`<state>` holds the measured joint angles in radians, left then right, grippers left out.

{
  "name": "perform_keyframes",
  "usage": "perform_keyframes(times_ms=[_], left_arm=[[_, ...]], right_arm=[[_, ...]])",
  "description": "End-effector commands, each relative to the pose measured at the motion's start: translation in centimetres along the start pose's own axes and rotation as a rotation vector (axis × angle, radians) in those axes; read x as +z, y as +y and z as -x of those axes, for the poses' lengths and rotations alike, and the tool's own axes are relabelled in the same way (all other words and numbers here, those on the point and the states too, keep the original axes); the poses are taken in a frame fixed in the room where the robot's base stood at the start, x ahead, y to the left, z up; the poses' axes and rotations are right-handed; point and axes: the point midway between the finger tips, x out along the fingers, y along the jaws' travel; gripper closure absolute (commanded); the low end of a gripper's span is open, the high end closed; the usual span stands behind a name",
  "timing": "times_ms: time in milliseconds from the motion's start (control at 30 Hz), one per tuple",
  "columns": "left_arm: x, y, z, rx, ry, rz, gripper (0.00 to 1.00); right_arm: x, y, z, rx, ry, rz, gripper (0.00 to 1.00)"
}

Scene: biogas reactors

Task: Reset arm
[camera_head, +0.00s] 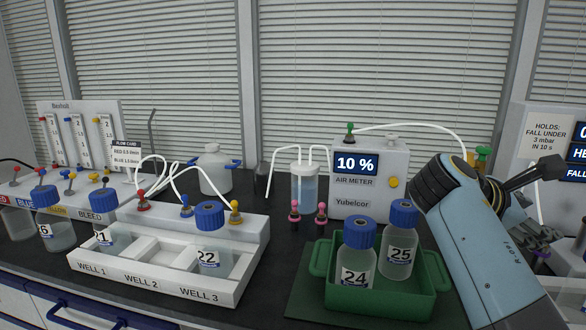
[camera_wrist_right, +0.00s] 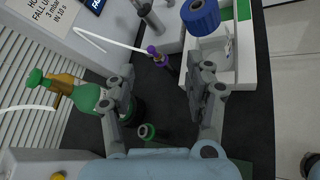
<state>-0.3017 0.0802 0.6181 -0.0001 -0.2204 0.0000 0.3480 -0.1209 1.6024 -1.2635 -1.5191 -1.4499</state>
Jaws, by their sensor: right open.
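My right arm comes in from the right in the head view, beside the green tray (camera_head: 378,307). My right gripper (camera_head: 540,238) is partly hidden behind the arm there. In the right wrist view the right gripper (camera_wrist_right: 163,82) has its fingers wide apart, with nothing between them. Past the fingertips stand a purple-topped fitting (camera_wrist_right: 154,52) and a blue-capped bottle (camera_wrist_right: 200,17) at a white tray (camera_wrist_right: 222,72). My left gripper is in neither view.
Bottle 24 (camera_head: 357,262) and bottle 25 (camera_head: 399,249) stand in the green tray. The white well rack (camera_head: 170,291) holds bottle 22 (camera_head: 209,257) and another bottle. The air meter (camera_head: 369,192) reads 10 %. A green fitting (camera_wrist_right: 82,95) stands left of the gripper.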

Motion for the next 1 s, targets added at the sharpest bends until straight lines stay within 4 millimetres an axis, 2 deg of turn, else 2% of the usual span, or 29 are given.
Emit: perform_keyframes(times_ms=[33, 100, 200, 300, 400, 600, 900, 1000], left_arm=[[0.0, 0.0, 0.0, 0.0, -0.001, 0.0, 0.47], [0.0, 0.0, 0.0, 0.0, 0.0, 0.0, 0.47], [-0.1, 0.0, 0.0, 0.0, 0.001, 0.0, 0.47], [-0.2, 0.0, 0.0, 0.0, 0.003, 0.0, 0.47], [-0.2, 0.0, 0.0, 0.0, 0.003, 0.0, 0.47], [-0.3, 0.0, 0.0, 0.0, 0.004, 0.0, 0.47], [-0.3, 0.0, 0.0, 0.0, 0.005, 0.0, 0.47], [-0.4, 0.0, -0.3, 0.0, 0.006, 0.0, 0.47]], right_arm=[[-0.8, -2.6, -0.7, -0.02, 0.051, -0.075, 0.47], [-2.2, -6.6, -1.4, -0.061, 0.147, -0.225, 0.47], [-3.8, -13.1, -1.3, -0.162, 0.307, -0.483, 0.47], [-4.7, -17.9, 0.1, -0.277, 0.436, -0.691, 0.47], [-4.9, -21.2, 1.9, -0.387, 0.526, -0.839, 0.47], [-4.5, -26.1, 5.8, -0.599, 0.643, -1.035, 0.47], [-2.8, -31.0, 11.7, -0.894, 0.729, -1.203, 0.47], [-5.1, -31.6, 10.4, -0.904, 0.718, -1.204, 0.47]])
